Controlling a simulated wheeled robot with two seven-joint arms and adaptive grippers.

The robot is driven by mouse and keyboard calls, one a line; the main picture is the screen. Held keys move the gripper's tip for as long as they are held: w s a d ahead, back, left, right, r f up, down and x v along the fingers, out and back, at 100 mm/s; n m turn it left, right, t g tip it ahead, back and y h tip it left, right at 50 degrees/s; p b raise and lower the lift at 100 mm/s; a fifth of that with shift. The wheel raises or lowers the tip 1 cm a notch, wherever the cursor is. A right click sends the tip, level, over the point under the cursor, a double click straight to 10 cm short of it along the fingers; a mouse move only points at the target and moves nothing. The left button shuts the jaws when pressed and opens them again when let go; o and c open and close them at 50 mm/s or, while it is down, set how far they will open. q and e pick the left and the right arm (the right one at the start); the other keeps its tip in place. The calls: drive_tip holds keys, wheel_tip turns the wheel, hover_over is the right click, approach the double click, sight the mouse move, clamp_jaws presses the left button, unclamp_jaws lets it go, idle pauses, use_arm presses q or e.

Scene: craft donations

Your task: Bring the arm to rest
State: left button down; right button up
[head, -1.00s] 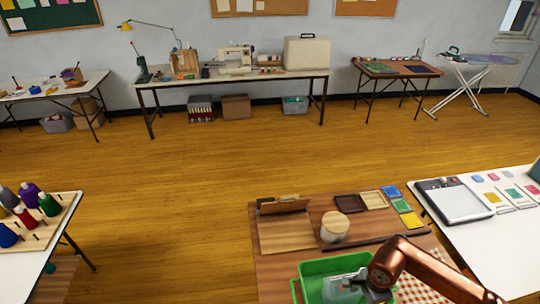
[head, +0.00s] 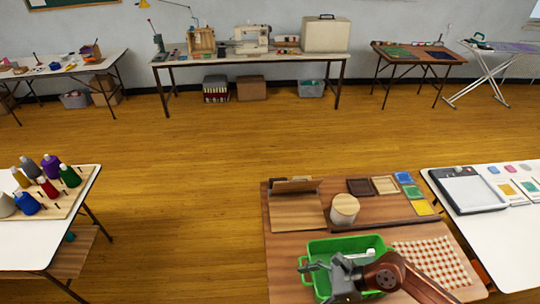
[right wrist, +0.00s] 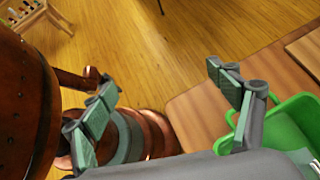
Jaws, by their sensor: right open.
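My right arm comes in at the lower right of the head view. Its gripper (head: 338,274) is above the green bin (head: 316,246) on the wooden table. In the right wrist view the right gripper (right wrist: 170,105) has its two fingers spread wide with nothing between them. The green bin (right wrist: 301,115) shows beside the right finger there. Some light-coloured content shows in the bin, partly hidden by the gripper. My left gripper is not in view.
A white table (head: 510,225) adjoins on the right. A thread-spool rack (head: 60,196) stands left. Open floor lies between.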

drive_tip(key=w+a+r+m+t+y, duration=0.25)
drive_tip(key=r+m+t, duration=0.2)
drive_tip(key=r, duration=0.35)
drive_tip(key=w+a+r+m+t+y, duration=0.1)
drive_tip(key=w+r+m+t+y, duration=0.25)
drive_tip(key=r+m, duration=0.35)
drive_tip(key=w+d+r+m+t+h, duration=0.3)
drive_tip(key=w+d+r+m+t, duration=0.2)
drive_tip(key=d+m+t, duration=0.3)
drive_tip(key=w+d+f+m+t+h, duration=0.1)
drive_tip(key=w+d+f+m+h, duration=0.1)
drive_tip(key=d+m+h, duration=0.35)
drive_tip(key=w+d+f+m+t+h, duration=0.1)
drive_tip(key=d+f+m+h, duration=0.1)
drive_tip(key=d+m+h, duration=0.35)
drive_tip(key=s+d+f+m+g+h, duration=0.3)
drive_tip(key=d+f+m+g+h, duration=0.2)
drive_tip(key=d+f+m, duration=0.75)
drive_tip(key=s+a+f+m+g+y, duration=0.2)
drive_tip(key=s+f+m+g, duration=0.75)
drive_tip(key=s+f, duration=1.3)
wheel_tip(320, 180, down, 28)
drive_tip(key=s+a+n+g, duration=0.1)
drive_tip(key=s+n+g, duration=0.1)
drive_tip(key=g, duration=0.1)
drive_tip(key=s+f, duration=1.8)
drive_tip(key=f, duration=0.1)
drive_tip(key=shift+s+a+f+g+y+b, duration=0.2)
drive_tip(key=shift+s+a+g+y+b, duration=0.1)
drive_tip(key=shift+s+g+b, duration=0.15)
